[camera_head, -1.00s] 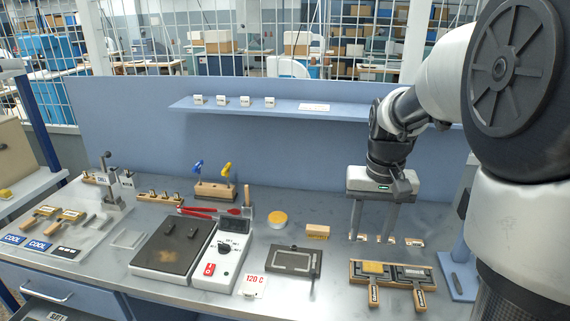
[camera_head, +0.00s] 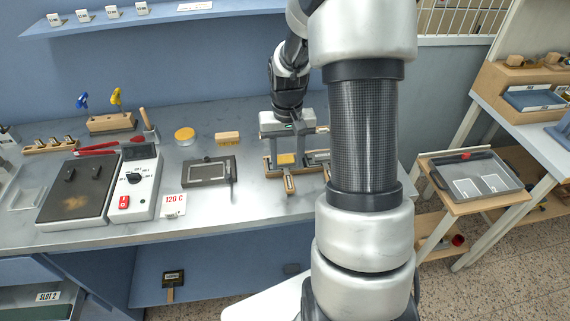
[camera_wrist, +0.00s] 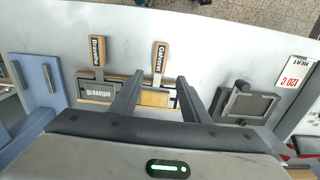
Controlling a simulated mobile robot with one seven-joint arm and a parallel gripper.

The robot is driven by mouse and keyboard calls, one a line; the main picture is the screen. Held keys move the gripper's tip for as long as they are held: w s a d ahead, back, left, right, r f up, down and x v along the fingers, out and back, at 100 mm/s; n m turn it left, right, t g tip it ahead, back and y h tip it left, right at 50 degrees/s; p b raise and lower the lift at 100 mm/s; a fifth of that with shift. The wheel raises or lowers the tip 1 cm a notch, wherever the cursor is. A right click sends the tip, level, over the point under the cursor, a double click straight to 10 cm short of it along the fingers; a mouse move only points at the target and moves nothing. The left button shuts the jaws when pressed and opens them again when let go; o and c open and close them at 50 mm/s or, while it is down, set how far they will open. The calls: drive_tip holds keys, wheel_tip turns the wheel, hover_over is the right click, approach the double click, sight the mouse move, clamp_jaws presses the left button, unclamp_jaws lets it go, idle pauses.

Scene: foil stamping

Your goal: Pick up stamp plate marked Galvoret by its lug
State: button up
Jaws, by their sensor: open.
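The plate marked Galvoret has a yellowish face (camera_wrist: 155,98) in the wrist view, with a wooden-edged lug (camera_wrist: 160,57) bearing the name. In the head view it is the left plate (camera_head: 286,158) of a pair, its lug pointing to the table's front. A second plate (camera_wrist: 94,90) lies beside it; its lug label reads something like Bravento. My gripper (camera_wrist: 160,79) is open and empty, one finger on each side of the Galvoret plate's lug end. It also shows above the plates in the head view (camera_head: 288,158). The fingertips' height above the plate is hard to tell.
A dark framed plate (camera_head: 209,172) with a knob lies left of the pair. A hot plate with control box (camera_head: 133,182) and a 120 C sign (camera_head: 174,204) stand further left. A wooden block (camera_head: 227,138) is behind. A tray (camera_head: 474,178) is on a right-hand stand.

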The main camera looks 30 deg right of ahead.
sight(288, 176)
wheel_tip(288, 176, down, 5)
drive_tip(key=shift+s+d+f, duration=0.1)
idle(0.3)
clamp_jaws()
